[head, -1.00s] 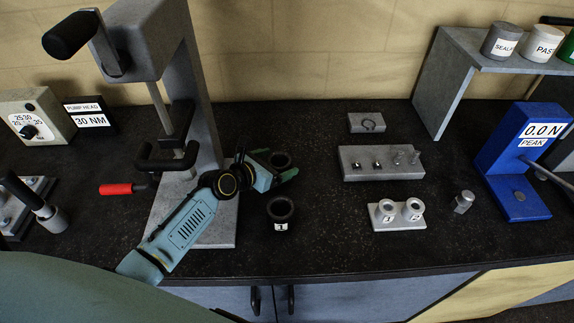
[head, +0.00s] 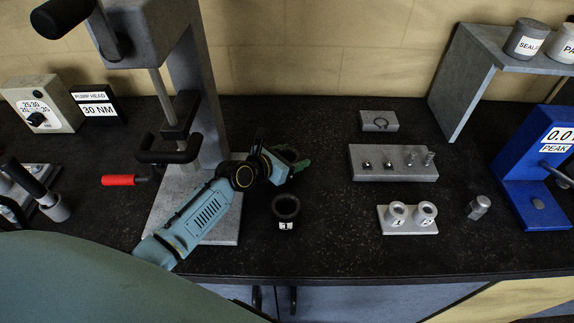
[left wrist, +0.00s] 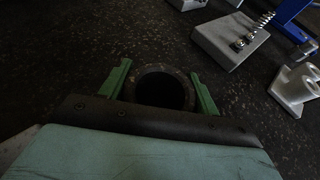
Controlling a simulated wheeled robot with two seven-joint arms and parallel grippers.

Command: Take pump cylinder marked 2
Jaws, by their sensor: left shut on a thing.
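My left gripper (head: 290,160) is over the bench beside the press base. In the left wrist view its two green fingers (left wrist: 163,88) are shut on a dark round cylinder (left wrist: 163,73), one on each side, its open bore facing up. No mark shows on this cylinder, and the head view mostly hides it behind the gripper. A second black cylinder, marked 1 (head: 286,211), stands upright just in front of the gripper. Two silver sleeves marked 1 (head: 397,213) and 2 (head: 426,213) stand on a pale plate to the right. My right gripper is not in view.
The grey press (head: 190,100) rises close left of the gripper, with a red-handled tool (head: 120,180) beside it. A grey block with small pins (head: 385,163), a ring plate (head: 379,121), a hex part (head: 479,207) and a blue gauge stand (head: 535,170) are right. Bench between is clear.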

